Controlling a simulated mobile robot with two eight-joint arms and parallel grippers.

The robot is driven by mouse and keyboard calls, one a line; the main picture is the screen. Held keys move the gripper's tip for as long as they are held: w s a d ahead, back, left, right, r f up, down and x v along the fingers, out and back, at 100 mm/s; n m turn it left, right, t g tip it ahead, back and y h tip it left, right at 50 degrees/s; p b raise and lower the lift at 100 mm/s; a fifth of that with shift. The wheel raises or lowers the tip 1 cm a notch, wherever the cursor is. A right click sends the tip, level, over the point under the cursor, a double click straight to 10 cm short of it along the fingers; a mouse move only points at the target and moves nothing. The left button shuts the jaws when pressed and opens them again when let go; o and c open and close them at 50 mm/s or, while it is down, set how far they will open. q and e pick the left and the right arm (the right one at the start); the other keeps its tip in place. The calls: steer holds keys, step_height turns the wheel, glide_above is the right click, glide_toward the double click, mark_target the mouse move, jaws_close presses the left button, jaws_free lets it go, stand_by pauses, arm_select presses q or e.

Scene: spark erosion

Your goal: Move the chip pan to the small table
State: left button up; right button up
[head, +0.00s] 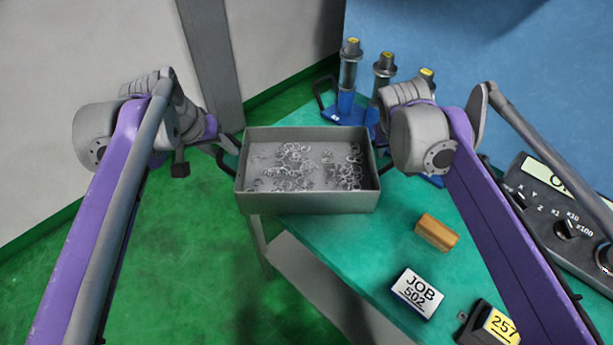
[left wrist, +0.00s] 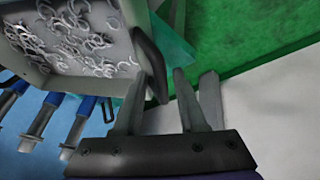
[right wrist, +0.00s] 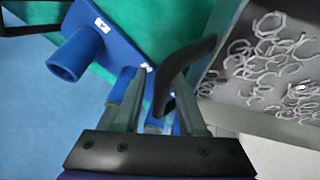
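The chip pan (head: 308,201) is a grey rectangular tray of curly metal shavings, sitting level at the teal table's (head: 330,243) corner, partly past its left edge. It has a black handle at each end. My left gripper (head: 226,142) is at the left handle; in the left wrist view its open fingers (left wrist: 160,85) have the handle (left wrist: 150,58) between them. My right gripper's fingers are hidden behind its wrist in the head view. In the right wrist view they are open (right wrist: 159,82) around the right handle (right wrist: 193,58). I cannot tell which table is the small one.
Blue-based cylindrical holders (head: 347,75) stand behind the pan. A wooden block (head: 436,232), a JOB 502 block (head: 417,293) and a yellow-labelled 257 block (head: 490,325) lie front right. A control panel (head: 560,205) is at right. Green floor (head: 185,260) at left is clear.

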stand_by(0.3)
steer(key=v, duration=1.2)
steer(key=shift+s, duration=0.1)
arm_select(q)
steer(key=v, duration=1.2)
